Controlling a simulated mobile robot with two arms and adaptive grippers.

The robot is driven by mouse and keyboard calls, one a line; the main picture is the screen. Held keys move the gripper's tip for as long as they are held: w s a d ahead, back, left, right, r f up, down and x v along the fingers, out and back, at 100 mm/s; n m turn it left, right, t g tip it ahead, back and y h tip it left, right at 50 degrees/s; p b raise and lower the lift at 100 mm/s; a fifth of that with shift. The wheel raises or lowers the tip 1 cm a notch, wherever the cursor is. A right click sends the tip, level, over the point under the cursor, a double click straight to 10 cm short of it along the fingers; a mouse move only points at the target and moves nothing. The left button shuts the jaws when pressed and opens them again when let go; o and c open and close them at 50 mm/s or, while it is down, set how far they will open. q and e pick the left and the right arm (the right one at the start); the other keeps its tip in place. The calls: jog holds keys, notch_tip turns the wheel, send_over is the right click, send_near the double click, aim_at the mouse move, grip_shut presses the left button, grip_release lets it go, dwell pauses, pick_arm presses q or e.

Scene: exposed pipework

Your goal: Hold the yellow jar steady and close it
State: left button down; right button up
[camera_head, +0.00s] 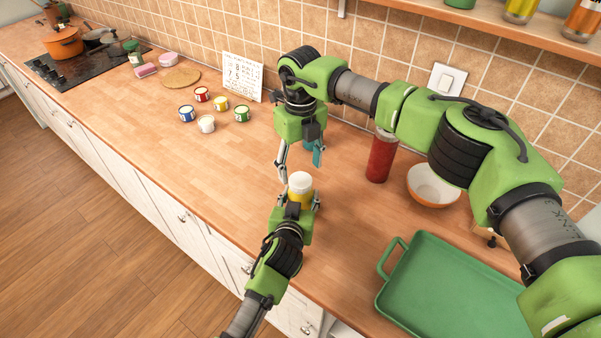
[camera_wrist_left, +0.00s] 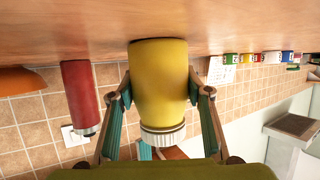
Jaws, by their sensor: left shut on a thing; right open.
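The yellow jar (camera_head: 297,196) stands upright on the wooden counter, with a white lid (camera_head: 300,180) on its top. In the left wrist view, which is upside down, the jar (camera_wrist_left: 160,80) and its ribbed white lid (camera_wrist_left: 163,134) show large. I cannot tell how tight the lid sits. My left gripper (camera_head: 302,201) is shut around the jar's body, one finger on each side. My right gripper (camera_head: 300,162) is open and empty, pointing down just above and behind the lid. Its fingers are apart and appear not to touch the lid.
A red canister (camera_head: 381,157), an orange-rimmed bowl (camera_head: 433,186) and a green tray (camera_head: 455,290) stand to the right. Several small paint cans (camera_head: 207,124) and a calendar (camera_head: 242,76) are further left. The counter left of the jar is clear.

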aim_at(300, 180)
jog(key=shift+r, duration=0.4)
jog(key=shift+c, duration=0.3)
jog(key=n, duration=0.2)
jog(key=r+n, duration=0.1)
jog(key=shift+r+n, duration=0.25)
jog(key=shift+n, duration=0.15)
notch_tip(300, 180, up, 2)
jog(key=n, duration=0.5)
jog(key=shift+f, duration=4.05)
